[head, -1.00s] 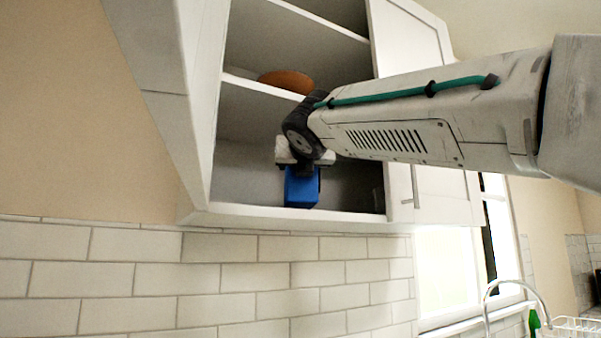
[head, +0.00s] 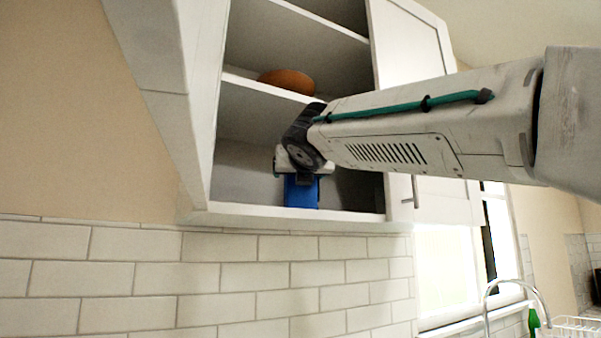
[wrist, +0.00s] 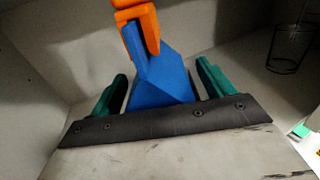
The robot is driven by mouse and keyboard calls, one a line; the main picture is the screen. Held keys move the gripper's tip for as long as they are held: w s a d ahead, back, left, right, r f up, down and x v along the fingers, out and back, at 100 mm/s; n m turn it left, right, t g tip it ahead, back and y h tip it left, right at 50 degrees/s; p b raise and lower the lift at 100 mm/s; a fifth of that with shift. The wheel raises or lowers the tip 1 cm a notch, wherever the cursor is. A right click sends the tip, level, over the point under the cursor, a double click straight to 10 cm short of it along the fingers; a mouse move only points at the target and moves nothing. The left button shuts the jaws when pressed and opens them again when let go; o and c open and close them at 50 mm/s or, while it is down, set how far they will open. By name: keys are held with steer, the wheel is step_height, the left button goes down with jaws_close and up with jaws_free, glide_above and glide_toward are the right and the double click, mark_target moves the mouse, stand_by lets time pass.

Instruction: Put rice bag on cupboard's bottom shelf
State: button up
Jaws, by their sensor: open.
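The blue rice bag (head: 301,192) stands on the bottom shelf (head: 260,212) of the open white cupboard in the head view. In the wrist view the bag (wrist: 160,80) sits between the two green fingers of my gripper (wrist: 158,92), with a gap visible on each side. An orange piece (wrist: 137,20) is at the bag's top. My gripper (head: 303,178) is open at the bag, inside the bottom compartment. The wrist hides the bag's upper part in the head view.
An orange-brown bowl (head: 287,81) sits on the shelf above. A dark wire-like or glass container (wrist: 288,48) stands on the right in the wrist view. Cupboard side walls and the shelf above bound the space. A tap (head: 515,288) is at lower right.

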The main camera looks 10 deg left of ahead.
steer(key=shift+r, duration=0.1)
steer(key=v, duration=1.2)
steer(key=s+d+f+m+g+h, duration=0.3)
steer(key=d+f+m+g+h, duration=0.35)
steer(key=d+f+m, duration=1.45)
steer(key=s+d+f+m+g, duration=0.3)
steer(key=s+f+m, duration=0.3)
steer(key=f, duration=0.4)
steer(key=s+d+f+m+g+y, duration=0.1)
steer(key=s+d+f+m+g, duration=0.2)
steer(key=s+f, duration=0.6)
steer(key=s+d+f+m+g+y, duration=0.1)
steer(key=s+d+f+m+g, duration=0.2)
steer(key=s+d+f+m, duration=0.2)
steer(key=s+f+m, duration=0.3)
steer(key=f, duration=0.3)
steer(key=shift+f+m+g, duration=0.3)
steer(key=shift+f+g, duration=0.05)
steer(key=shift+s, duration=0.1)
